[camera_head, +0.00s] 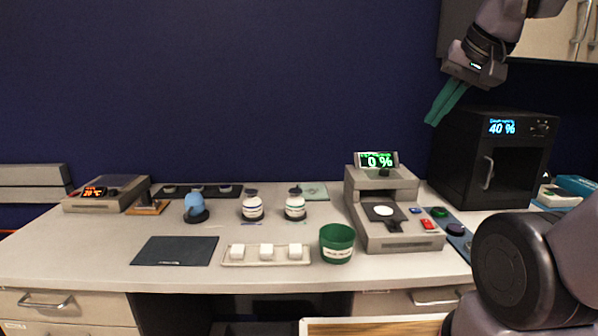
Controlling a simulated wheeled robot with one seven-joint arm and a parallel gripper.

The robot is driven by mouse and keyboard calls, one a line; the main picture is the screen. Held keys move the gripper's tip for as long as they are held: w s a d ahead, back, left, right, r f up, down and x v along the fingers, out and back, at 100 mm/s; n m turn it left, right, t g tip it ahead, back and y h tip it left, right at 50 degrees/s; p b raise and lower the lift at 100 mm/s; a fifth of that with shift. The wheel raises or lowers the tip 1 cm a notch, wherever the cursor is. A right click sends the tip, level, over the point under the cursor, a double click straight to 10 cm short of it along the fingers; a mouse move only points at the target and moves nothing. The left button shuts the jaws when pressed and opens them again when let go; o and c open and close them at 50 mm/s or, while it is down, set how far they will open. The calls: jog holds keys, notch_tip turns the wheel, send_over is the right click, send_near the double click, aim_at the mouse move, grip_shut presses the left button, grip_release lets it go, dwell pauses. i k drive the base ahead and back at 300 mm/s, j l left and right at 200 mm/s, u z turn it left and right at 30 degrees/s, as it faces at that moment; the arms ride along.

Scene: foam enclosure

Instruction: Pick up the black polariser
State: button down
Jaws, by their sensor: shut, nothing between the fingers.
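My gripper (433,121), with teal fingers, is raised at the upper right, left of the black oven-like box. It is shut with nothing held, well above the bench. No item is clearly recognisable as the black polariser. A dark round disc (455,229) lies on a blue-grey strip (466,241) right of the grey instrument, in front of a green disc (438,212). A small black piece (384,173) shows on the grey instrument (400,242) below its display. I cannot tell whether either is the polariser. My arm hides part of the bench at the lower right.
The black box (468,150) reading 40 % stands at the back right. A green cup (337,243), a tray of white cubes (228,254), two bottles (252,207) and a dark mat (175,251) are on the bench (80,260). The bench front left is clear.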

aim_at(454, 230)
jog(key=z, duration=0.75)
